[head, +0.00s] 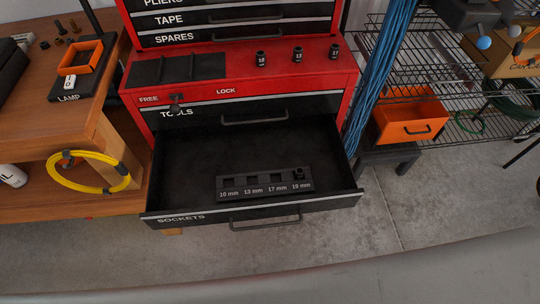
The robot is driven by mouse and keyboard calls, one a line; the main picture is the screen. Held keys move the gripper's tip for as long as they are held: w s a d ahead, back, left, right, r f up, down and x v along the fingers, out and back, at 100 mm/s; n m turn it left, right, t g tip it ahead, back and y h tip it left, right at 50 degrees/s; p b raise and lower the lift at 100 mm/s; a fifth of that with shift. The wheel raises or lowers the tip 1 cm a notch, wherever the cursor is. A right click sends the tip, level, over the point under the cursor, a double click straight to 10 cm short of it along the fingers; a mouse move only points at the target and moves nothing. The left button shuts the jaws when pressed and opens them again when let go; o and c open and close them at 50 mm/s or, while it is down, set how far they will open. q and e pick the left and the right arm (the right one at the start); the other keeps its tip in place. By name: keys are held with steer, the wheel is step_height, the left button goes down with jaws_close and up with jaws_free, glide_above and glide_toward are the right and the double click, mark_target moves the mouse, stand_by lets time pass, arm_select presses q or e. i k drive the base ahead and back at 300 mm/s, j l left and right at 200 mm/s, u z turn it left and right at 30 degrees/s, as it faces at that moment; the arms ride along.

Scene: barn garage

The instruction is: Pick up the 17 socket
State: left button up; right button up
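Three small dark sockets stand in a row on the red top of the tool chest. The rightmost socket (335,52) appears to be marked 17. The middle socket (298,54) appears marked 13, and the left socket (262,59) has a marking that is hard to read. In the open SOCKETS drawer (190,170), a black socket holder (236,192) is labelled 10 mm, 13 mm, 17 mm and 19 mm. A dark socket (299,173) sits at its 19 mm place; the other places look empty. Neither of my grippers is in view.
A black tray (178,69) lies left of the sockets on the chest top. The open drawer juts out in front. A wooden bench (60,130) stands left. Blue cables (385,70), a wire rack (440,70) and an orange bin (412,118) are right.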

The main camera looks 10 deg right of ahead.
mark_target(334, 48)
steer(key=l+u, duration=0.1)
steer(key=u, duration=0.35)
steer(key=l+u, duration=0.15)
steer(key=u, duration=0.3)
steer(key=l+u, duration=0.2)
steer(key=l, duration=0.2)
steer(key=k+l+u, duration=0.15)
steer(key=l, duration=0.25)
steer(key=l+u, duration=0.2)
steer(key=l, duration=0.15)
steer(key=k+l+u, duration=0.2)
steer(key=l, duration=0.15)
